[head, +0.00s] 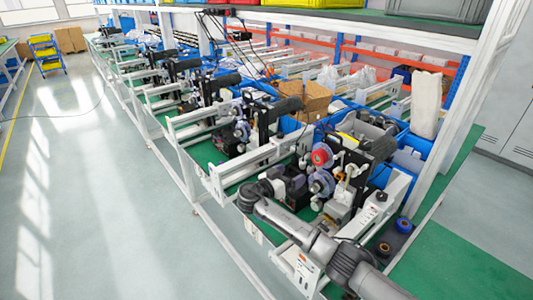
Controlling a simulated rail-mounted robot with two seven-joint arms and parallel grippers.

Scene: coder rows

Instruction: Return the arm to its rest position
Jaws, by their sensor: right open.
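My right arm (305,238) comes in from the bottom right and reaches over the front edge of the nearest coder machine. Its wrist bends at the far end. My right gripper (287,186) is at that end, close to the machine's dark parts, and its fingers are small and hard to make out. It is open, and I see nothing held in it. The nearest coder machine (352,152) has a red-centred reel (320,157) and a lower reel (321,182) just right of the gripper. My left gripper is out of view.
A row of similar machines runs back to the upper left on a green-topped bench. White rails (236,165) stick out along the front. Blue and dark rolls (403,224) lie at the near right. A cardboard box (306,98) stands behind. The left floor (90,200) is clear.

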